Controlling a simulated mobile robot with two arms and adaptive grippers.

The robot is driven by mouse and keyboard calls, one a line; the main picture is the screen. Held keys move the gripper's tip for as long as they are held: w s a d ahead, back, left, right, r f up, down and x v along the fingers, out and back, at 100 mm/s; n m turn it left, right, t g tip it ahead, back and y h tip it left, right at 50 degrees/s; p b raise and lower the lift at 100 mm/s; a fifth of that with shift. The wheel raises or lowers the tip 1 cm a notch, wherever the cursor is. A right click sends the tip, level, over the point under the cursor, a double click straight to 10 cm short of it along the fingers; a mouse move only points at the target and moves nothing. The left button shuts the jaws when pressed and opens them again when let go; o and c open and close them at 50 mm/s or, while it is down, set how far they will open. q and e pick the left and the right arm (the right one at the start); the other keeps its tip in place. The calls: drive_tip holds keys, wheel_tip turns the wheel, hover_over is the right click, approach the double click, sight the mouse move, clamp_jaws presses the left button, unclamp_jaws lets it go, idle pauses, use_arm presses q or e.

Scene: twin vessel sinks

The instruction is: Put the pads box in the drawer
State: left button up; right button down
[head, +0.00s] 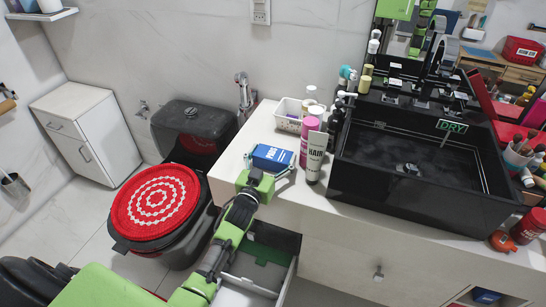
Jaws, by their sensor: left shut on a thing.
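The blue pads box (272,158), with a white label, is at the left end of the white counter. My left gripper (270,168) is shut on it from the near side, its fingers on either side of the box. I cannot tell whether the box touches the counter. An open drawer (292,275) sticks out below the counter, under my left arm. Its inside shows partly, with a dark green thing in it; my arm hides some of it. My right gripper is not in view.
A white basket (289,115), a pink bottle (309,140) and a hair tube (316,157) stand close behind and right of the box. A black vessel sink (415,165) fills the counter's middle. A toilet with a red cover (154,203) stands left.

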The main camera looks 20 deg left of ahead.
use_arm(q)
drive_tip(key=shift+s+r, duration=0.1)
drive_tip(key=o, duration=1.1)
